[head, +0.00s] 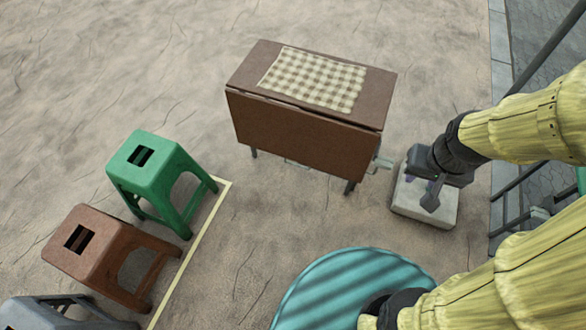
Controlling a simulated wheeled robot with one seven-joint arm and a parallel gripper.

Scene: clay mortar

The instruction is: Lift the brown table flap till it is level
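The brown table (378,95) stands in the middle of the head view. Its brown flap (300,135) hangs down along the near long side, below the top's edge. My gripper (421,187) is to the right of the table, apart from the flap, above a pale block. Its dark fingers look spread, with nothing seen between them. The flap's underside and inner face are hidden.
A checked cloth (315,78) lies on the tabletop. The pale block (425,205) sits on the ground below my gripper. Green (160,175) and brown (100,255) stools stand at left, with a grey stool (60,312) below. A round teal top (345,290) is at the bottom. Sandy ground before the flap is clear.

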